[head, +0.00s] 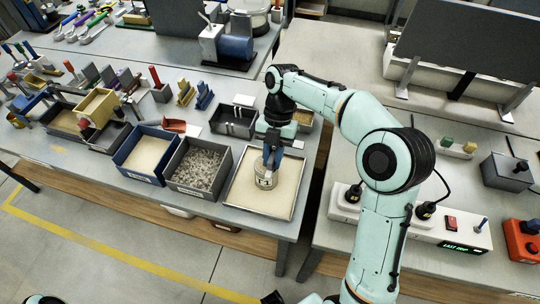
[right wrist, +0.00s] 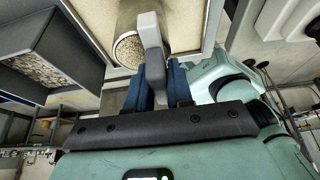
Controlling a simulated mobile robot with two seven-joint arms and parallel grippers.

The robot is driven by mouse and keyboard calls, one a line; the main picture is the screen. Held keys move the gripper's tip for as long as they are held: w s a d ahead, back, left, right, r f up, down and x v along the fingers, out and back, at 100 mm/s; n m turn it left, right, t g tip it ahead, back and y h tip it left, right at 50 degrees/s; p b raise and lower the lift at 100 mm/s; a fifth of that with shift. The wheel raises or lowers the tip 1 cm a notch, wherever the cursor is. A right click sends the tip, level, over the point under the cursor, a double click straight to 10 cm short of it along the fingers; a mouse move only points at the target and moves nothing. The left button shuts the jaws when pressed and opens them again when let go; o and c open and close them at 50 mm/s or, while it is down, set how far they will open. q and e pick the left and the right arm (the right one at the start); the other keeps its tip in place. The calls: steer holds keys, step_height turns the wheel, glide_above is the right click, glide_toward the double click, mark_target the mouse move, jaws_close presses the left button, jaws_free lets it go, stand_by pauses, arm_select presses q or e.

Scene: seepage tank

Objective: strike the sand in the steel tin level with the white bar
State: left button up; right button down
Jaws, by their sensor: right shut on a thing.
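The steel tin (head: 265,182) stands upright in a shallow, light sand-coloured tray (head: 243,203) at the table's front right. In the right wrist view the tin (right wrist: 126,18) shows its open end, with grainy sand (right wrist: 128,50) near the rim; part of the rim is hidden. My right gripper (head: 270,160) is right above the tin, blue fingers pointing down. It also shows in the right wrist view (right wrist: 160,80), shut on a pale bar (right wrist: 150,30), the white bar, with a darker grey grip end. The bar overlaps the tin's mouth; I cannot tell whether it touches. My left gripper is not in view.
Left of the tray stand a box of grey gravel (head: 201,168) and a blue box of pale sand (head: 147,154). A dark bin (head: 234,122) stands behind. A power strip (head: 450,232) lies on the right table, across a gap.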

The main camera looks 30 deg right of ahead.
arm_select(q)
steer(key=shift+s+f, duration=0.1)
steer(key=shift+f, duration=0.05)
arm_select(e)
steer(key=shift+s+d, duration=0.15)
steer(key=shift+s, duration=0.15)
steer(key=shift+d, duration=0.1)
arm_select(q)
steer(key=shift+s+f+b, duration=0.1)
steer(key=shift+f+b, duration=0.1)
steer(key=shift+b, duration=0.1)
arm_select(e)
steer(key=shift+s+d, duration=0.4)
steer(key=shift+s, duration=0.1)
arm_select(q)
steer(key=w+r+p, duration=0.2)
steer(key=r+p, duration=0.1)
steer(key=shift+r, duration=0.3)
arm_select(e)
step_height(320, 180, up, 4)
steer(key=shift+w+r, duration=0.1)
steer(key=shift+r, duration=0.15)
